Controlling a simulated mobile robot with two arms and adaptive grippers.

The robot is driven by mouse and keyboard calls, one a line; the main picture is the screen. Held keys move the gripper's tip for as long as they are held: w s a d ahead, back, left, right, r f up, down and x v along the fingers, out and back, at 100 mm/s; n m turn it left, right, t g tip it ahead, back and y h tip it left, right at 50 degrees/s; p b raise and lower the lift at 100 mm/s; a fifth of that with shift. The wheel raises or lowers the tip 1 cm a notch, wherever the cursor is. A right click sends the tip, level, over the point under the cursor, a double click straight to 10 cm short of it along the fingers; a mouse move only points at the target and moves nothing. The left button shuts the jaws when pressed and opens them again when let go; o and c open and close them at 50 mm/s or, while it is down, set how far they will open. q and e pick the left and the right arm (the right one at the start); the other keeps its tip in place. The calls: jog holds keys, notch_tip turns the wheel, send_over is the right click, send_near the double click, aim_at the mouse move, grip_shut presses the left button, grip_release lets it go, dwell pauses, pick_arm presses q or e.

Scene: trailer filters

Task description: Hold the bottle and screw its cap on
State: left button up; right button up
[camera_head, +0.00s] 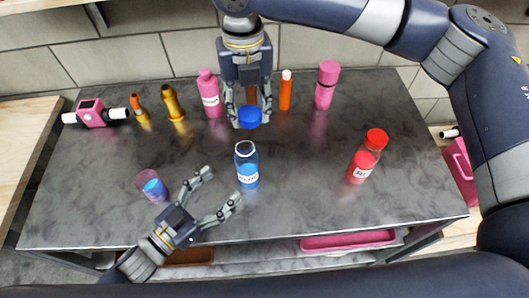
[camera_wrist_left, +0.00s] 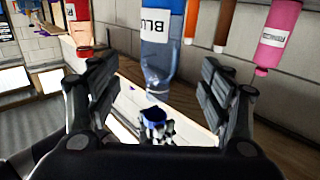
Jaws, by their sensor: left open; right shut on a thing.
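The open-topped bottle (camera_head: 247,172) is clear with blue contents and a white label, standing upright in the middle of the table. In the left wrist view the bottle (camera_wrist_left: 160,55) appears upside down, in line with the gap between my left fingers. My left gripper (camera_head: 222,186) is open and empty, just to the lower left of the bottle, its fingers pointing toward it. My right gripper (camera_head: 249,108) points down behind the bottle and is shut on the blue cap (camera_head: 250,119). The cap is apart from the bottle neck.
Behind stand a pink bottle (camera_head: 209,95), an orange tube (camera_head: 285,92), a pink flask (camera_head: 326,86) and brass nozzles (camera_head: 174,104). A red bottle (camera_head: 363,163) stands right. A clear cup with blue inside (camera_head: 151,185) is left of my left gripper. Table (camera_head: 310,205) is clear front right.

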jog(key=shift+s+a+r, duration=0.25)
jog(key=shift+s+a, duration=0.4)
jog(key=shift+s, duration=0.05)
pick_arm(q)
jog(key=x, duration=0.9)
jog(key=shift+w+r, duration=0.15)
jog(key=shift+r, duration=0.05)
pick_arm(e)
jog(key=shift+a, duration=0.1)
pick_arm(q)
jog(key=shift+w+d, duration=0.25)
jog(key=shift+d, duration=0.15)
pick_arm(e)
jog(key=shift+s+r, duration=0.1)
pick_arm(q)
jog(key=c, duration=1.6)
jog(key=shift+c, duration=0.2)
pick_arm(e)
send_over(244, 141)
jog(key=shift+f, duration=2.55)
jog(key=shift+s, duration=0.1)
jog(key=shift+f, duration=0.85)
